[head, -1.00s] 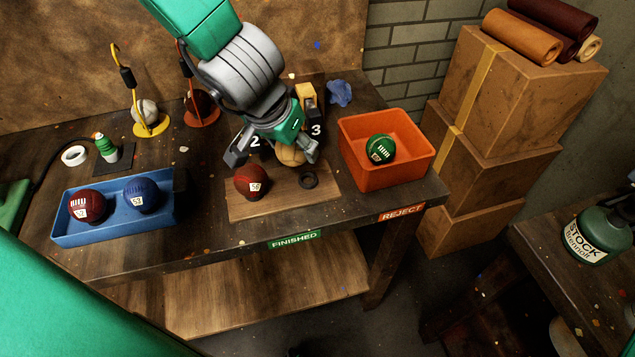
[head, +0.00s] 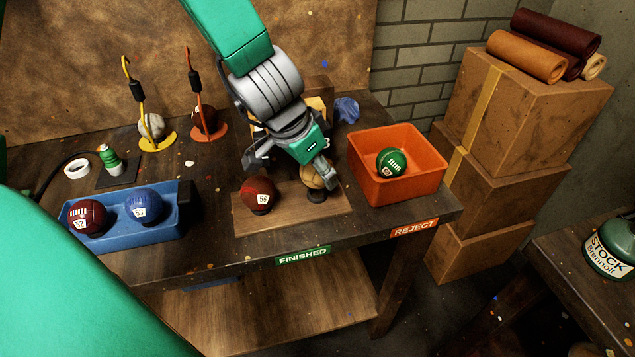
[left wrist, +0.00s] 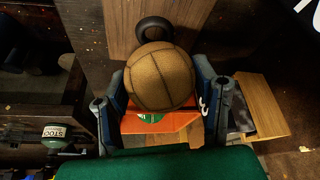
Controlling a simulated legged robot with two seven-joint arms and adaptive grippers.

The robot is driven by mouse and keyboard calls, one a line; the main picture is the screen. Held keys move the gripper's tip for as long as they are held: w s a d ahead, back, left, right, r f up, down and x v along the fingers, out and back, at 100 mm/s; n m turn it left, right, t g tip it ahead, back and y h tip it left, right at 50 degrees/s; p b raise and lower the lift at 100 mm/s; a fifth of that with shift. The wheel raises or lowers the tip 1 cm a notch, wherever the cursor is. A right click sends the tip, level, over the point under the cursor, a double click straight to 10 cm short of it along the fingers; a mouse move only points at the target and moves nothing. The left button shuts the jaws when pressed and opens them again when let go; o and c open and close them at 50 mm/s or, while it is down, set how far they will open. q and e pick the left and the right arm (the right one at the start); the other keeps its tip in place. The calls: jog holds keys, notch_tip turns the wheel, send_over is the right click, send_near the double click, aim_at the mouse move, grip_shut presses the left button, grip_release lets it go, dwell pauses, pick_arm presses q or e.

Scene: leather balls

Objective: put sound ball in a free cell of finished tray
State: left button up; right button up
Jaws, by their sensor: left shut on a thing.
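My left gripper (head: 298,168) is shut on a plain tan ball (head: 314,178), which shows between the fingers in the left wrist view (left wrist: 160,78). The finished tray (head: 283,216) is a wooden board at the table's front edge. A dark red ball marked 56 (head: 259,193) sits at its left side. A black ring (head: 318,196) on its right side is empty and lies just below the tan ball; it also shows in the left wrist view (left wrist: 154,23). I cannot tell whether ball and ring touch. My right gripper is not in view.
An orange reject bin (head: 420,186) with a green ball (head: 391,162) stands close right of the tray. A blue tray (head: 118,238) with a red ball (head: 87,217) and a blue ball (head: 145,206) stands left. Two hooked stands (head: 157,143) (head: 208,134) with balls are behind.

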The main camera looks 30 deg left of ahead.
pick_arm(q)
notch_tip(320, 180, down, 3)
jog(key=shift+r+b, duration=0.2)
jog(key=shift+b, duration=0.25)
jog(key=shift+a+r, duration=0.1)
jog(key=shift+c, duration=0.7)
jog(key=o, duration=1.5)
jog(key=shift+c, duration=0.2)
jog(key=shift+r, duration=0.1)
jog(key=p+v, duration=0.5)
jog(key=v, duration=0.7)
jog(key=shift+w, duration=0.1)
